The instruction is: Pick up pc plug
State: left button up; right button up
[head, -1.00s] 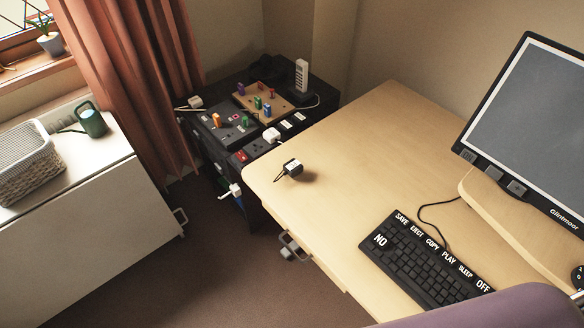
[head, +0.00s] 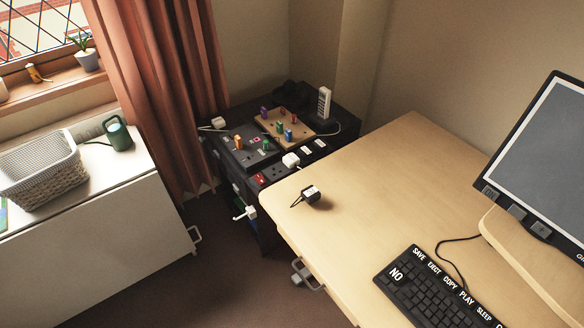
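A small dark plug with a pale face (head: 311,194) lies on the wooden desk near its left corner, with a short black lead curling to its left. I cannot read a label on it. Several white plugs are by the dark unit left of the desk: one (head: 291,160) on its top near the desk, one (head: 219,123) at its back left, and one (head: 250,212) at its front side. I cannot tell from the picture which plug is the pc plug. Neither of my grippers is in view.
The desk (head: 380,170) is clear around the dark plug. A keyboard (head: 432,288) and a monitor (head: 545,165) stand to the right. The dark unit carries socket panels, coloured pegs and a white phone (head: 324,103). A white cabinet (head: 100,230) with a basket (head: 40,170) is left.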

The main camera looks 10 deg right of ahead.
aim_at(310, 195)
jog(key=i+j+z, duration=0.2)
jog(key=j+z, duration=0.25)
jog(key=i+j+z, duration=0.1)
jog(key=j+z, duration=0.85)
jog(key=j, duration=0.2)
